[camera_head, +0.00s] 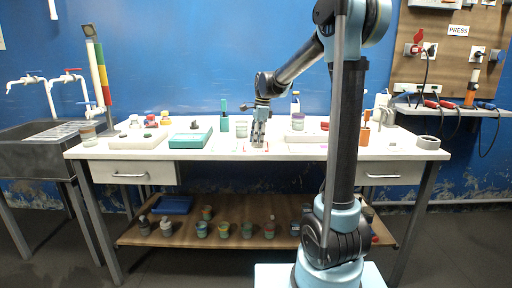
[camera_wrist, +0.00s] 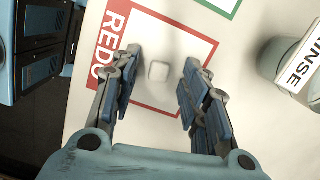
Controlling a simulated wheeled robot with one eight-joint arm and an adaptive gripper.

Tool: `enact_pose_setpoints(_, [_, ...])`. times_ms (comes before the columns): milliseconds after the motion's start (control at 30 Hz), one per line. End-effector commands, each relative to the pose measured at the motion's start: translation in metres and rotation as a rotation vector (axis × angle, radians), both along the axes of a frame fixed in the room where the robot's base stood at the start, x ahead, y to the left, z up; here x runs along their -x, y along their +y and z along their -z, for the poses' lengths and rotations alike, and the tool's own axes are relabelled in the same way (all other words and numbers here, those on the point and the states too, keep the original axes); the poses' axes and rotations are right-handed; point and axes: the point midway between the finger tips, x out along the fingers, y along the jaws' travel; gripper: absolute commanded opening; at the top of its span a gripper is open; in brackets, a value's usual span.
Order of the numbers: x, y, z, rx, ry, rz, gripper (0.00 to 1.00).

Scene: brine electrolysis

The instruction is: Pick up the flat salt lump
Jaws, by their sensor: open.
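A small whitish flat lump (camera_wrist: 158,71) with rounded corners lies inside a red-outlined square marked "REDO" (camera_wrist: 106,45) on the white table in the wrist view. My gripper (camera_wrist: 163,62) is open, with a finger to either side of the lump and apart from it. The lump is nearly the same pale colour as the table. In the head view my gripper (camera_head: 258,144) points down at the middle of the table, near its front edge, and the lump cannot be made out there.
A container labelled "RINSE" (camera_wrist: 300,68) stands to the right in the wrist view. A green-outlined area (camera_wrist: 222,8) is at the top. On the table (camera_head: 222,150), a teal box (camera_head: 190,137) stands left of my gripper and a grey tape roll (camera_head: 428,142) lies far right.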

Motion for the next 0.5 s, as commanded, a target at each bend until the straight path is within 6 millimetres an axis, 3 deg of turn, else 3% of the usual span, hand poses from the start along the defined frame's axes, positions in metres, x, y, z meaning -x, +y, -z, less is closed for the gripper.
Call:
enact_pose_setpoints(233, [0.0001, 0.0002, 0.0016, 0.000, 0.000, 0.000, 0.42])
enact_pose_setpoints(433, [0.0002, 0.0001, 0.0015, 0.000, 0.000, 0.000, 0.07])
enact_pose_setpoints(500, [0.0002, 0.0001, 0.0015, 0.000, 0.000, 0.000, 0.05])
